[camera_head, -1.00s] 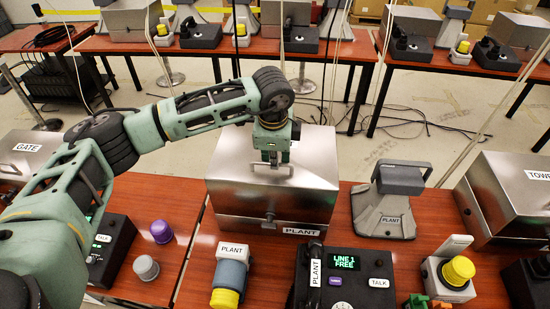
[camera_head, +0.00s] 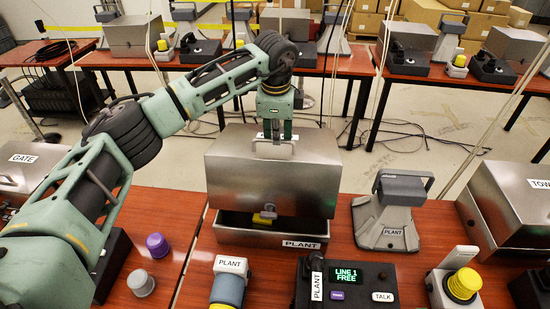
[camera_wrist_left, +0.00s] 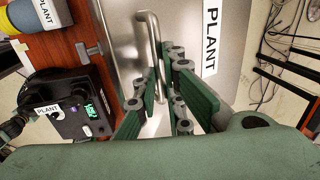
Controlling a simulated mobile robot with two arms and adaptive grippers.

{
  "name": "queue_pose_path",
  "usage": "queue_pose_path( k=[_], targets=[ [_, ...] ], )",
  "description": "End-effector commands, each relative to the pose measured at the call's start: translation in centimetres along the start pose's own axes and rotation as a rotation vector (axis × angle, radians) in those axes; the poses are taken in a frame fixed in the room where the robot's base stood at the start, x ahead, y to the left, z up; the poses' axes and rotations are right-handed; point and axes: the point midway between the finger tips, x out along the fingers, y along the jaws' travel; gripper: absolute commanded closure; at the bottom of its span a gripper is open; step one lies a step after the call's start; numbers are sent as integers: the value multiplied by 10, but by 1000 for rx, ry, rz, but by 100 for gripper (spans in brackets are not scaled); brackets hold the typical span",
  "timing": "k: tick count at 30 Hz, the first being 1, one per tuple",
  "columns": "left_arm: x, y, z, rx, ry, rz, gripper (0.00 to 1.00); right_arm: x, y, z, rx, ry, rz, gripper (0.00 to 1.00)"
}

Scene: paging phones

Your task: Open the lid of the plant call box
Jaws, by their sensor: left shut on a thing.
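The silver plant call box stands on the middle table. Its lid (camera_head: 235,180) is raised at the front, with a dark gap above the lower box (camera_head: 258,238), which bears a PLANT label (camera_head: 301,244). Something yellow (camera_head: 262,219) shows in the gap, partly hidden by the lid's clasp. My left gripper (camera_head: 273,142) reaches down from above and is shut on the lid's handle (camera_head: 285,153). In the left wrist view the handle (camera_wrist_left: 149,35) runs down between the green fingers (camera_wrist_left: 160,100). My right gripper is not in view.
A grey PLANT stand (camera_head: 388,215) is right of the box. In front are a grey-yellow PLANT cylinder (camera_head: 229,283) and a black PLANT phone (camera_head: 360,283) reading LINE 1 FREE. A second silver box (camera_head: 505,205) is at the right. Floor shows behind the table.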

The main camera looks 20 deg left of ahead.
Motion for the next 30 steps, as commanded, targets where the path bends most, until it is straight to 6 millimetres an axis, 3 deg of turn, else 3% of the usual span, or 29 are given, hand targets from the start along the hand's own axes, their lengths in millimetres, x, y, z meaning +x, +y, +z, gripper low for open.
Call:
queue_pose_path(
  k=[6,15,30],
  targets=[
    [-8,-32,-2,-4,2,0,100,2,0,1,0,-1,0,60],
    [-12,-63,-2,-2,3,2,100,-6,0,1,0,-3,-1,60],
    [-10,-71,1,0,-1,4,100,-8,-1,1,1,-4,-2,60]
  ],
)
